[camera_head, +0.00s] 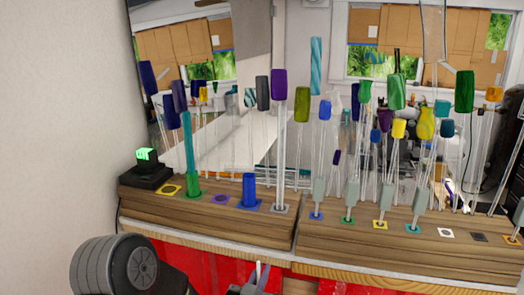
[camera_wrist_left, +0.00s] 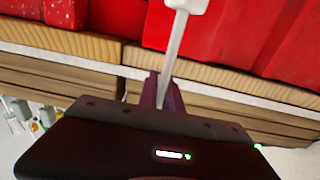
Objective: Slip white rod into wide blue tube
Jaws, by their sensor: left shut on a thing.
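The white rod (camera_wrist_left: 177,42) is held in my left gripper (camera_wrist_left: 163,90), which is shut on it. In the left wrist view the rod runs up out of the jaws to a wider white end at the top edge. In the head view the rod (camera_head: 258,270) is a short pale sliver, and my left gripper (camera_head: 250,284) is at the bottom edge, in front of the wooden stand. The wide blue tube (camera_head: 249,190) stands upright on a blue square on the stand, above and apart from the gripper. My right gripper is not in view.
The wooden stand (camera_head: 210,212) carries several colour-capped thin glass rods, closely spaced to the right of the blue tube. A tall green-and-teal tube (camera_head: 189,160) stands left of it. A small black device with green digits (camera_head: 147,155) sits at the left end. Red panels lie below the stand.

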